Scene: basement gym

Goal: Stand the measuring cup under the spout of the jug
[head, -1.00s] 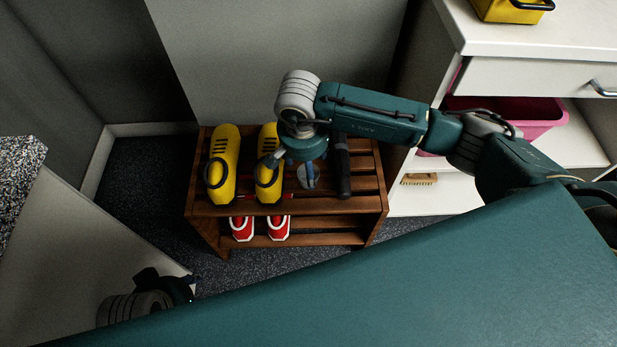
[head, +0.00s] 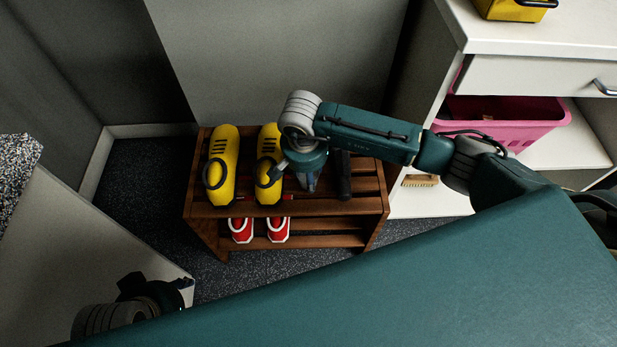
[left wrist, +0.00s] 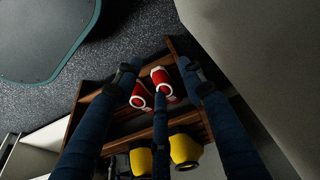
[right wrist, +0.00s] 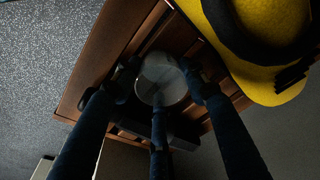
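A clear, round cup-like vessel (right wrist: 160,72), probably the measuring cup, is on the top shelf of a wooden rack (head: 290,208). My right gripper (right wrist: 160,82) is over it, with open fingers on either side. In the head view my right wrist and fingers mostly hide the vessel. My left gripper (head: 162,290) is low at the left, away from the rack. Its wrist view shows its fingers (left wrist: 160,78) spread and empty, with the rack behind. I cannot make out a jug or spout in any view.
Two yellow shoes (head: 222,165) stand left of the vessel and a dark bar-like object (head: 344,175) lies right of it. Red-and-white shoes (head: 278,230) are on the lower shelf. A white cabinet (head: 510,75) with a pink bin (head: 510,125) and a brush (head: 420,181) stands right.

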